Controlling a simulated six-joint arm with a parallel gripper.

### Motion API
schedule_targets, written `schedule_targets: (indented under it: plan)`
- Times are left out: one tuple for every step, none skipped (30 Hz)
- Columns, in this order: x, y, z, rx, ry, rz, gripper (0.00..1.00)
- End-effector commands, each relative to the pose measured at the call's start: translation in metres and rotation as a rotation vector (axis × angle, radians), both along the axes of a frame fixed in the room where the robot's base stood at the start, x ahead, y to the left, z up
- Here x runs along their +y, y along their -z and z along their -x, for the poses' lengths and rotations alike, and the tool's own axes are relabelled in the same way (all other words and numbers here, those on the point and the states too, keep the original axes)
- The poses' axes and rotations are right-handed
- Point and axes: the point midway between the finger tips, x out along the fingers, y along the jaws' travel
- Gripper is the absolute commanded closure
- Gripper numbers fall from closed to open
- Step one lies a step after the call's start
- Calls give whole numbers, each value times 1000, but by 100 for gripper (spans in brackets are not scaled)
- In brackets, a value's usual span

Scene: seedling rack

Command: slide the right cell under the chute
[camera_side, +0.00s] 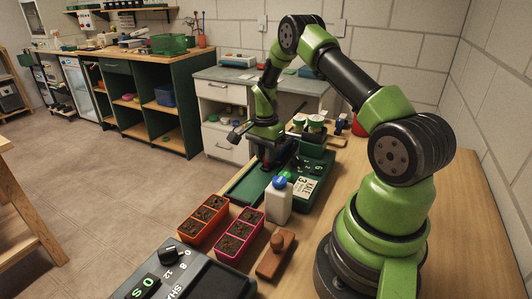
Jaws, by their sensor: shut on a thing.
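My gripper (277,160) points down over the dark green rack (246,186) at the middle of the bench. It is shut on a small dark thing at the rack's far end, largely hidden by the fingers. I cannot tell whether this is a cell. An orange tray of soil-filled cells (187,237) stands at the near end of the rack. A pink tray of soil-filled cells (257,229) stands just to its right. A green unit with a dark panel (316,164) and a numbered card (304,187) stands right of my gripper. I cannot make out a chute.
A white bottle with a blue cap (278,204) stands close to the rack's right side. A wooden stamp (277,253) lies right of the pink tray. A dark device with dials (205,277) sits at the front. The wooden bench (345,180) is clear toward the right wall.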

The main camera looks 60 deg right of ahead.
Motion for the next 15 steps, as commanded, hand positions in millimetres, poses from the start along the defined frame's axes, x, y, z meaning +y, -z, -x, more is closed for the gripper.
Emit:
schedule_targets:
  plan:
    - [-3, 0, 0, 0, 1, 0, 100]
    - [-5, 0, 0, -1, 2, 1, 100]
    - [-10, 0, -1, -1, 3, 1, 100]
    - [-15, 0, -1, -2, 3, 2, 100]
    - [-19, 0, -1, -2, 4, 2, 100]
    - [-25, 0, -1, -2, 3, 2, 100]
    - [-29, 0, -1, -2, 5, 2, 100]
    - [-33, 0, -1, -3, 3, 3, 100]
    - [-37, 0, -1, -2, 3, 2, 100]
    - [-40, 0, -1, -2, 2, 2, 100]
    - [-42, 0, -1, -3, 1, 2, 100]
    - [-44, 0, 0, -2, 1, 2, 100]
    - [-44, 0, 0, -2, 0, 2, 100]
    - [-45, -1, 0, -2, 0, 3, 100]
    - [-45, -1, 0, -2, -1, 4, 100]
